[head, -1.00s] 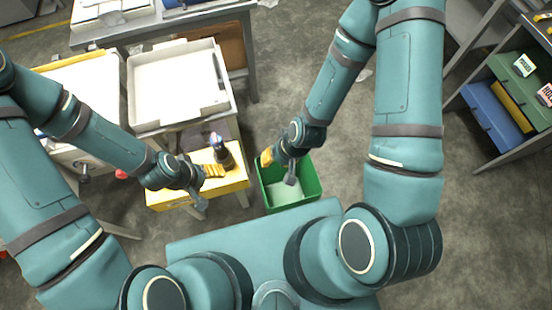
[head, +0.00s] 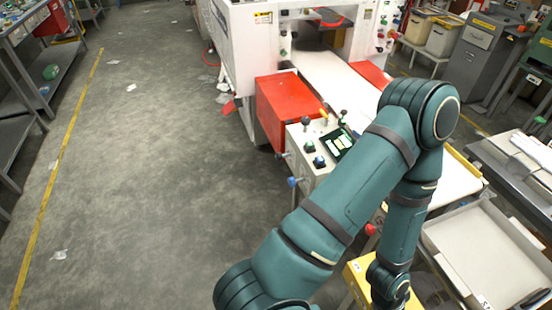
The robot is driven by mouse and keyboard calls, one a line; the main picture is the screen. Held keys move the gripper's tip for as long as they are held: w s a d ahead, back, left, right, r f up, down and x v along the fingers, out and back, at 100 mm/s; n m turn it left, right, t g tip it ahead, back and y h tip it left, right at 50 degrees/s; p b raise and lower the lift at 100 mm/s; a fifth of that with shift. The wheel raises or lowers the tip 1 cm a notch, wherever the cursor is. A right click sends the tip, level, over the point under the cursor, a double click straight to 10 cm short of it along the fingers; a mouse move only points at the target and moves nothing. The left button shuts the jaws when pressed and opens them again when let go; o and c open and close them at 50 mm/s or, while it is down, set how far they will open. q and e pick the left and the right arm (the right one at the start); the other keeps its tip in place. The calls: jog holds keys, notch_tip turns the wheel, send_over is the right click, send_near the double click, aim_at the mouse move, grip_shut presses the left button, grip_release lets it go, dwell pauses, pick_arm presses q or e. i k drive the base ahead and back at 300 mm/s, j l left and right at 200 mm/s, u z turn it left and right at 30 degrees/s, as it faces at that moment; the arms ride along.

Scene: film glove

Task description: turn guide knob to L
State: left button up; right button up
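A control panel (head: 315,168) on the white machine shows several knobs and buttons around a small lit screen (head: 340,143). Two dark ball-topped knobs (head: 305,121) stand at its far side. A green knob (head: 309,147) and a blue knob (head: 319,161) sit left of the screen, and another blue knob (head: 292,182) is on the panel's left side. Labels are too small to read, so I cannot tell which is the guide knob or where it points. My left arm passes close to the panel's right. Its wrist reaches the bottom edge; both grippers are out of view.
The white machine (head: 240,45) with a red box (head: 286,100) stands behind the panel. A yellow table (head: 357,272) and a white tray (head: 480,245) lie at the lower right. A red button (head: 371,229) is beside my arm. The grey floor at left is clear except for scraps.

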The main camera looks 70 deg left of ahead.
aim_at(278, 158)
jog(key=k+u, duration=0.15)
jog(key=u, duration=0.95)
jog(key=i+l+u, duration=0.15)
jog(key=u, duration=1)
jog(key=i+j, duration=0.25)
jog(key=i+j+z, duration=0.5)
jog(key=i+j, duration=0.25)
jog(key=z, duration=1.1)
